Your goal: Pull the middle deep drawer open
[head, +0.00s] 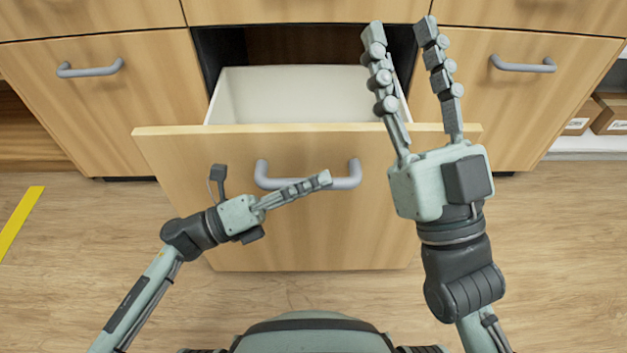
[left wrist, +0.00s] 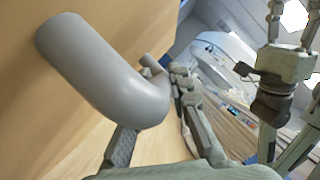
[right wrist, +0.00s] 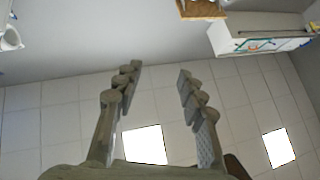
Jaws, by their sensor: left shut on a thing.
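The middle deep drawer (head: 300,235) is pulled out, and its white inside (head: 290,95) shows behind the wooden front. Its grey bar handle (head: 347,180) is on the front; it fills much of the left wrist view (left wrist: 105,75). My left gripper (head: 325,179) is at the handle, its fingers lying along the bar, shut on it. In the left wrist view the fingers (left wrist: 150,120) show on both sides of the bar. My right gripper (head: 399,32) is open and empty, raised above the drawer's right side. Its spread fingers show in the right wrist view (right wrist: 158,85).
Closed drawers with grey handles flank the open one, at left (head: 90,70) and right (head: 523,66). Cardboard boxes (head: 610,115) sit on a low shelf at the far right. The wooden floor before the cabinet is clear, with a yellow stripe (head: 22,222) at left.

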